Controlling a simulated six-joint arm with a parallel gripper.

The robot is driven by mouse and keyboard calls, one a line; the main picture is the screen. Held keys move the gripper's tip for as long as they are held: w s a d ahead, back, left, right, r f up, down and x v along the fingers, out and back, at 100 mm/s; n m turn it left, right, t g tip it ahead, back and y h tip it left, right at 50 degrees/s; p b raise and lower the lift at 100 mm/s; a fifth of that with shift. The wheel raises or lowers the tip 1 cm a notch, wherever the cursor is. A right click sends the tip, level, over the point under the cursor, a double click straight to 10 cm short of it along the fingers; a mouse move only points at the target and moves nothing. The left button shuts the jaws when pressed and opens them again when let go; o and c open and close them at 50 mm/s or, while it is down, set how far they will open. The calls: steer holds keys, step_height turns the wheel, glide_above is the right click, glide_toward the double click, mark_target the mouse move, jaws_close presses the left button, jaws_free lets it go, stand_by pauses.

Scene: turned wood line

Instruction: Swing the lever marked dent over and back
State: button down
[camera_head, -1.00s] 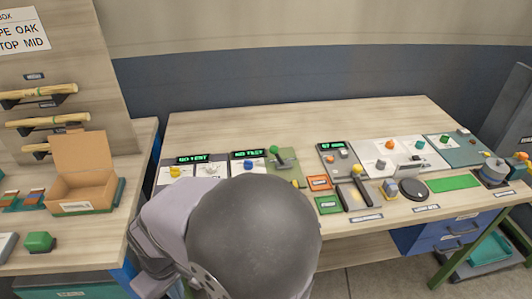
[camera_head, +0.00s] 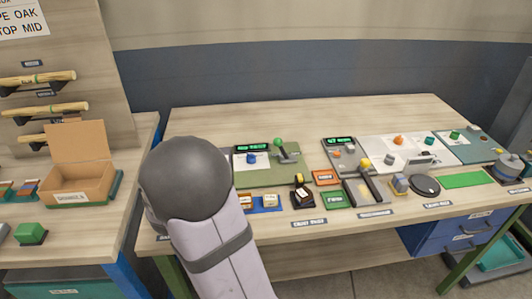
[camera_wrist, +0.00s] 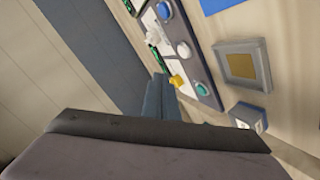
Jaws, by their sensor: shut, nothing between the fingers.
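In the head view a lever with a green knob (camera_head: 278,142) stands on an olive-green plate (camera_head: 272,174), tilted a little to the left. A second lever with a yellow knob (camera_head: 365,162) stands on a grey plate to its right. I cannot read which lever is marked dent. My gripper is hidden in the head view behind my own arm. In the wrist view its fingers (camera_wrist: 160,97) show past the dark body, together and empty. They appear close to a panel with a yellow knob (camera_wrist: 177,80) and a teal knob (camera_wrist: 202,88). Neither lever is recognisable there.
The bench carries an orange tile (camera_head: 326,177), a green tile (camera_head: 335,199), a black disc (camera_head: 425,185) and a blue tray (camera_head: 266,203). An open cardboard box (camera_head: 80,183) stands on the left bench. The back of the main bench (camera_head: 300,115) is clear.

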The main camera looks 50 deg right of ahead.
mark_target(280, 148)
steer(key=s+d+r+g+h+b, duration=0.1)
steer(key=s+d+g+h+b, duration=0.1)
steer(key=s+d+g+h, duration=0.4)
steer(key=s+d+h, duration=0.1)
steer(key=s+d, duration=0.2)
steer(key=d, duration=0.2)
steer(key=shift+s+r+m, duration=0.3)
steer(key=shift+r, duration=0.05)
steer(key=shift+d, duration=0.15)
steer(key=p+x, duration=0.1)
steer(key=x, duration=0.8)
steer(key=shift+w+d+r, duration=0.1)
steer(key=shift+d, duration=0.3)
steer(key=shift+s+d+p, duration=0.15)
steer(key=shift+s+d, duration=0.3)
steer(key=shift+d, duration=0.15)
steer(key=shift+s+d+p, duration=0.15)
steer(key=shift+s+d, duration=0.25)
steer(key=shift+d, duration=0.2)
steer(key=shift+s+d+f, duration=0.2)
steer(key=shift+d+f, duration=0.1)
steer(key=shift+d, duration=0.1)
